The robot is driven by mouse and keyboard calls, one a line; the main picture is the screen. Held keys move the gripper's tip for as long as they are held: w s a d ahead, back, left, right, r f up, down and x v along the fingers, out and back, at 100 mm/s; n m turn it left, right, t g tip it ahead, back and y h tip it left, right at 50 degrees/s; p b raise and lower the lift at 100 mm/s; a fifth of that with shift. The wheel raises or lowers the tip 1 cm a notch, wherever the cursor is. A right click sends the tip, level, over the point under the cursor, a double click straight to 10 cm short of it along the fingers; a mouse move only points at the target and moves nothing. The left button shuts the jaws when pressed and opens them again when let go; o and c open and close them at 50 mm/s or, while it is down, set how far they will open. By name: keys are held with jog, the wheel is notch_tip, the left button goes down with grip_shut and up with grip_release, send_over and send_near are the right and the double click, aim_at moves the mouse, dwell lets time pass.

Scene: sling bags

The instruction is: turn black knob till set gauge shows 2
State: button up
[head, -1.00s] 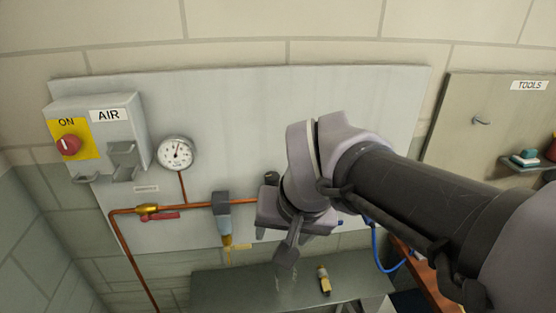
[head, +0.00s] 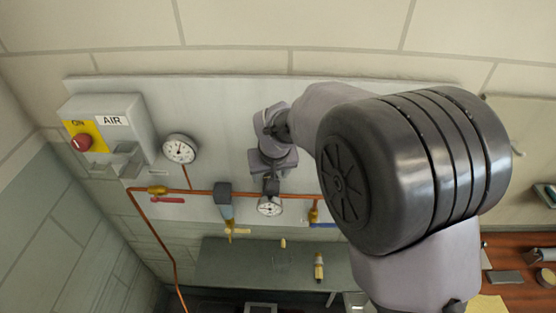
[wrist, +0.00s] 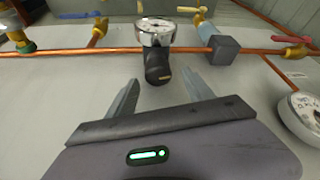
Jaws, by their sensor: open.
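The black knob (head: 271,187) sits on the regulator on the copper pipe, directly above the small set gauge (head: 269,207) in the head view. In the wrist view the knob (wrist: 157,66) has a pale mark near its end, and the set gauge (wrist: 155,29) is seen edge-on behind it. The gauge's reading is too small to tell. My gripper (head: 271,165) is just above the knob in the head view. In the wrist view my gripper (wrist: 159,78) is open, its two fingers apart on either side of the knob, with gaps visible; no contact shows.
The copper pipe (head: 200,192) runs along the grey panel. A larger gauge (head: 180,149) and an AIR box with a red switch (head: 81,143) are left. A blue-and-grey unit (head: 224,203) hangs beside the regulator. A bench (head: 225,263) lies below.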

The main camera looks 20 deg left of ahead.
jog(key=shift+x, duration=1.05)
jog(key=shift+w+d, duration=0.1)
jog(key=shift+d, duration=0.05)
grip_shut()
jog(key=shift+n, duration=0.8)
jog(key=shift+y, duration=0.3)
grip_release()
jog(key=shift+r, duration=0.1)
